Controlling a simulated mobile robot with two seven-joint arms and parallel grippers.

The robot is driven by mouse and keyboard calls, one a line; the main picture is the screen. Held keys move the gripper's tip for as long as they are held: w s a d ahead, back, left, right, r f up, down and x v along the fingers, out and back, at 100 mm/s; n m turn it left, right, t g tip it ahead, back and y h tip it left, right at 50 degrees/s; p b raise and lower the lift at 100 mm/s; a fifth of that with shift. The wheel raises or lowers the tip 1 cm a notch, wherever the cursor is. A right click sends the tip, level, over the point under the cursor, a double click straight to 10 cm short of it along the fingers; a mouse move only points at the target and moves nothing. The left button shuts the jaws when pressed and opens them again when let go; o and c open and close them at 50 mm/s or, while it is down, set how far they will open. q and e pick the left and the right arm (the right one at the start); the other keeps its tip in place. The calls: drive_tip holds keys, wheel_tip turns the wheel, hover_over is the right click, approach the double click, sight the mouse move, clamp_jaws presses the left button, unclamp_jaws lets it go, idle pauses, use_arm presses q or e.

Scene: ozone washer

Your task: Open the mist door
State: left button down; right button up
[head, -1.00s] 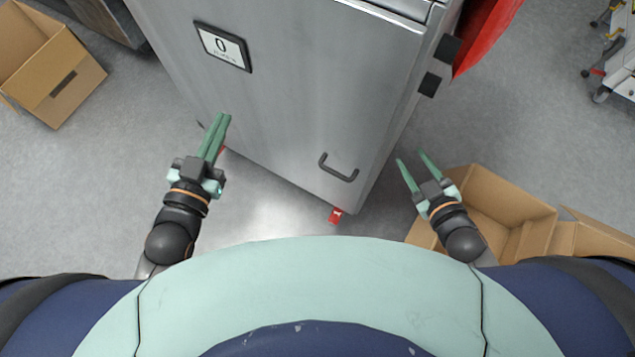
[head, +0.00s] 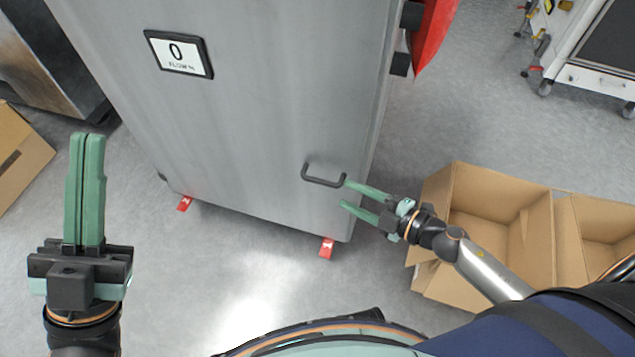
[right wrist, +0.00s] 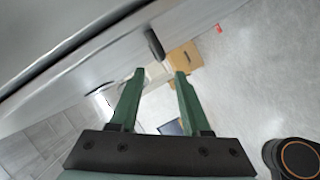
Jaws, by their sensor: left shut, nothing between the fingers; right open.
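The mist door is the grey metal front (head: 240,110) of a tall cabinet, and it looks shut. Its dark handle (head: 323,176) is near the lower right part of the front. My right gripper (head: 352,196) is open and empty, with its green fingertips close to the right end of the handle; I cannot tell whether they touch. In the right wrist view, the handle (right wrist: 155,44) lies beyond and between the open fingers (right wrist: 158,74), apart from them. My left gripper (head: 88,138) is shut and empty at the left, over the floor and away from the cabinet.
Open cardboard boxes (head: 440,200) stand at the right, under my right arm. Another carton (head: 25,165) is at the far left. A white wheeled cart (head: 575,62) is at upper right. Floor before the cabinet is clear.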

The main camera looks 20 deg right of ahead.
sight(325, 184)
drive_tip(key=b+x, duration=0.1)
drive_tip(key=x, duration=0.8)
drive_tip(key=shift+w+a, duration=0.2)
clamp_jaws()
idle(1.1)
